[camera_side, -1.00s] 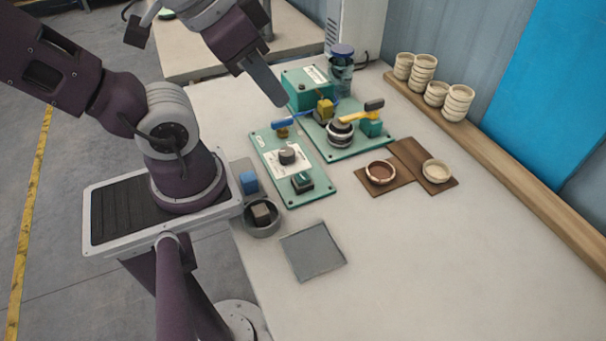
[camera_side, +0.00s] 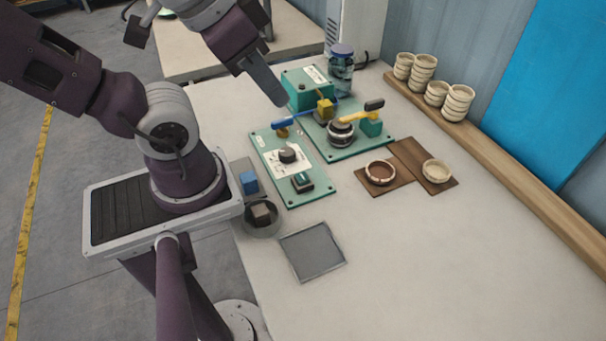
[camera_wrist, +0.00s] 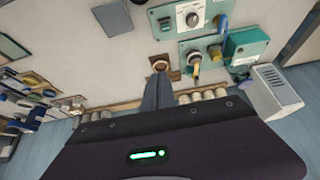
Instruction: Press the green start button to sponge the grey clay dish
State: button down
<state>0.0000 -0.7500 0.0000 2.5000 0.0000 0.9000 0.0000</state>
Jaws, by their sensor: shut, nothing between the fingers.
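My gripper (camera_side: 268,86) is shut and empty, in the air to the upper left of the green panels; its fingers also show in the wrist view (camera_wrist: 157,95). A green-topped button in a dark housing (camera_side: 302,182) sits at the near end of the left green panel (camera_side: 292,197). It also shows in the wrist view (camera_wrist: 165,23). My gripper is apart from it. A round, dark grey and silver piece (camera_side: 341,134) stands on the second panel beside a yellow lever (camera_side: 358,117). I cannot tell whether the grey clay dish is there.
A dark knob (camera_side: 287,156) and a blue handle (camera_side: 290,121) are on the left panel. A reddish dish (camera_side: 380,172) and a cream dish (camera_side: 437,171) stand on brown boards. Stacked cups (camera_side: 458,102) line the wooden ledge. The table's near right is clear.

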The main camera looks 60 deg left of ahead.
dwell(0.6)
jog(key=m+g+y, duration=0.7)
jog(key=y, duration=0.2)
send_over(305, 180)
notch_tip(305, 180, down, 11)
jog(key=shift+w, duration=0.1)
jog(key=shift+g, duration=0.3)
jog(key=shift+f, duration=4.35)
jog(key=shift+f, duration=0.15)
jog(key=shift+f, duration=0.25)
